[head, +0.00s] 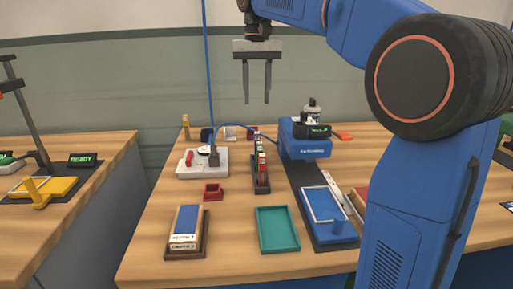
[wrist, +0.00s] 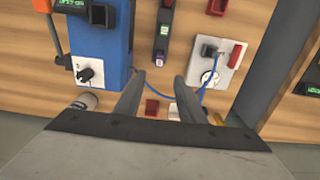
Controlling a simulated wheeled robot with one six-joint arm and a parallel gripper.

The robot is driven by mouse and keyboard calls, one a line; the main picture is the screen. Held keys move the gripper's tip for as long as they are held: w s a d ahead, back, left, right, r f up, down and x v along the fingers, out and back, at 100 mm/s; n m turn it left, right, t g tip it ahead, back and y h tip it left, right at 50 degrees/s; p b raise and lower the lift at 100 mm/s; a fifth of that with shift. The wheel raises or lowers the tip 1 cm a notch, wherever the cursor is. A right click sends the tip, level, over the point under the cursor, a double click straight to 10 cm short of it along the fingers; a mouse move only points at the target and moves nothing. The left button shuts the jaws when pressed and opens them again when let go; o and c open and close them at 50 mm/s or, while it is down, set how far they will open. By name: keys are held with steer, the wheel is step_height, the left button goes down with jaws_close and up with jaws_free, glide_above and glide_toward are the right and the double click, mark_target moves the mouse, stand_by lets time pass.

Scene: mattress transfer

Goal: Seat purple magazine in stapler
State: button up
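My gripper (head: 257,95) hangs high above the back of the table, fingers pointing down, apart and empty. Its fingers (wrist: 158,92) also show spread in the wrist view. A narrow dark rack (head: 261,185) stands mid-table and holds small coloured blocks, some red and green. A blue machine (head: 304,145) with a dark display stands right of the rack. I cannot tell for sure which device is the stapler.
A white plate device (head: 190,164) with a red handle and blue hose stands left of the rack. A small red bin (head: 213,192), a teal tray (head: 277,230), a blue tray (head: 328,215) and a wooden holder with a blue-topped block (head: 186,230) occupy the front.

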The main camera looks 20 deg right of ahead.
mark_target(257, 132)
step_height(257, 132, down, 14)
steer(key=shift+r, duration=0.1)
jaws_close()
stand_by(0.6)
